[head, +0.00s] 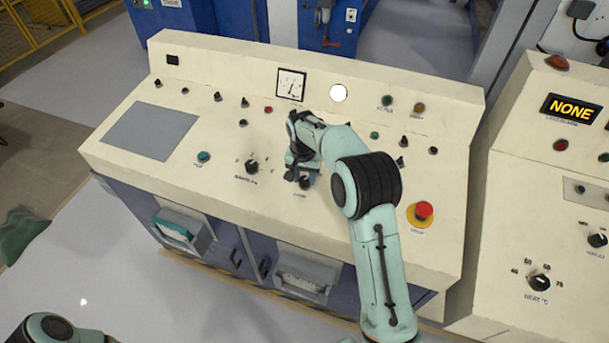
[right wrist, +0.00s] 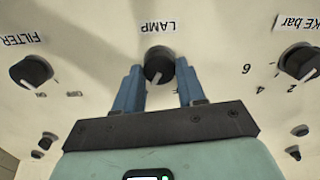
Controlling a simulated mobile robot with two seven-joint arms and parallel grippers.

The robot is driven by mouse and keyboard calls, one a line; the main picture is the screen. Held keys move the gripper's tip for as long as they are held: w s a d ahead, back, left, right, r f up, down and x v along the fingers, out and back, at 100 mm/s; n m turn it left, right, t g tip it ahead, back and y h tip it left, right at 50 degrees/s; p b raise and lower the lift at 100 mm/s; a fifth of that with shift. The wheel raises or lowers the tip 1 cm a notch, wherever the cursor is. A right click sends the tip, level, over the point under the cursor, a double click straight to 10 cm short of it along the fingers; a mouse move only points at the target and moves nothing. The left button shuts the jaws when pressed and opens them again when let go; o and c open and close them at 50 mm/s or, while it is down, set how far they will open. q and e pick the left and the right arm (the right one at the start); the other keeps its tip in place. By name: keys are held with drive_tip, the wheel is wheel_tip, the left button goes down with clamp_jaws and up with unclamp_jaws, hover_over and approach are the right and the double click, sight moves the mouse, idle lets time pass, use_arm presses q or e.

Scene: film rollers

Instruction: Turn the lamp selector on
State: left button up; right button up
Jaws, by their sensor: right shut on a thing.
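The lamp selector is a round black knob (right wrist: 158,63) with its LAMP label beside it, shown upside down in the right wrist view. A pale mark on the knob points toward the gripper's palm; the position lettering there is mostly hidden. My right gripper (right wrist: 158,84) has its two blue fingers on either side of the knob, shut on it. In the head view my right gripper (head: 298,178) is low on the sloping panel at this knob (head: 305,183). My left arm shows only at the bottom left, and its gripper is out of view.
The filter knob (right wrist: 31,71) and the brake knob (right wrist: 300,63) flank the lamp knob. A red emergency button (head: 424,210) stands to the right on the cream console (head: 230,120). A second console with a NONE display (head: 571,109) is farther right.

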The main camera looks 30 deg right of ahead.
sight(303, 181)
idle(0.3)
drive_tip(key=o, duration=1.1)
drive_tip(key=shift+c, duration=0.2)
use_arm(q)
drive_tip(key=shift+w+r+p, duration=0.65)
drive_tip(key=shift+w+r, duration=0.2)
drive_tip(key=shift+w, duration=0.15)
use_arm(e)
wheel_tip(303, 181, up, 13)
drive_tip(key=shift+s+a+r, duration=0.15)
drive_tip(key=shift+s+a, duration=0.15)
drive_tip(key=shift+a, duration=0.1)
